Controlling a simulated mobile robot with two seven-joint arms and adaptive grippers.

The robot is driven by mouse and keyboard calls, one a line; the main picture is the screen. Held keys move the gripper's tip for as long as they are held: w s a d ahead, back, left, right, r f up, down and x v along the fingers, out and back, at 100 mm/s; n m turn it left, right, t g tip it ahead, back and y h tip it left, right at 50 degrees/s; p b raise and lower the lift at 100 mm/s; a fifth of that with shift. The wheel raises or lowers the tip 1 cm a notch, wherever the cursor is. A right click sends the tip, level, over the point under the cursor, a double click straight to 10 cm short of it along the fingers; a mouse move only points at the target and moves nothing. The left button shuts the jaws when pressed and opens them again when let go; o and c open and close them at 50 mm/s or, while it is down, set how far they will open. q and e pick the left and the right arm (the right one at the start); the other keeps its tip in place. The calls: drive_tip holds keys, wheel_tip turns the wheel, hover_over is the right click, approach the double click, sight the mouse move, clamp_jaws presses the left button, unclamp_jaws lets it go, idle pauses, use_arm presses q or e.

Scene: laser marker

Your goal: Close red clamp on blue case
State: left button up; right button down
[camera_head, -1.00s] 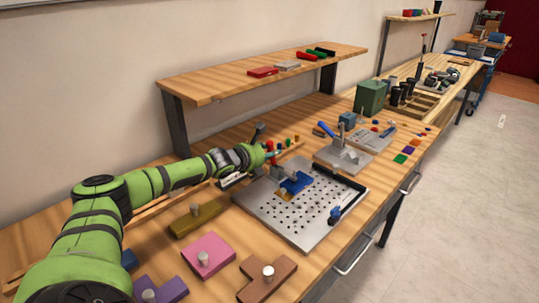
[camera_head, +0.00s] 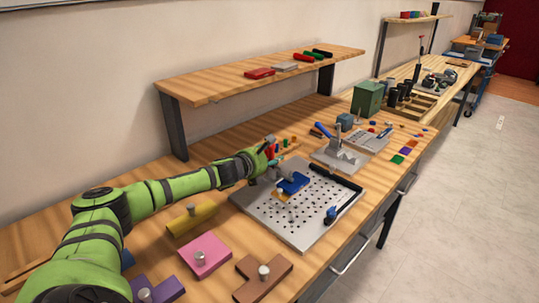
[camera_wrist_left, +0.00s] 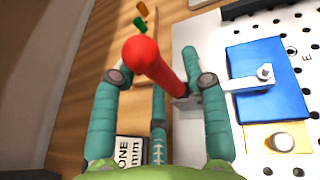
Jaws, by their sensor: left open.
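The red clamp (camera_wrist_left: 142,55) shows in the left wrist view with its rounded red handle end towards the camera. Its pale metal arm (camera_wrist_left: 245,82) reaches right, with a bolt over the blue case (camera_wrist_left: 285,90). The blue case also shows in the head view (camera_head: 293,183), on the perforated metal plate (camera_head: 305,215). My left gripper (camera_wrist_left: 158,50) is open, with one finger on each side of the red handle. Whether a finger touches the handle cannot be told. In the head view my left gripper (camera_head: 274,150) stands at the plate's back left edge. My right gripper is not in view.
A wooden shelf (camera_head: 220,85) overhangs the back.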

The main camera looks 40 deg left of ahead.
use_arm(q)
drive_tip(key=shift+r, duration=0.25)
drive_tip(key=v, duration=1.2)
idle(0.6)
drive_tip(key=shift+r, duration=0.15)
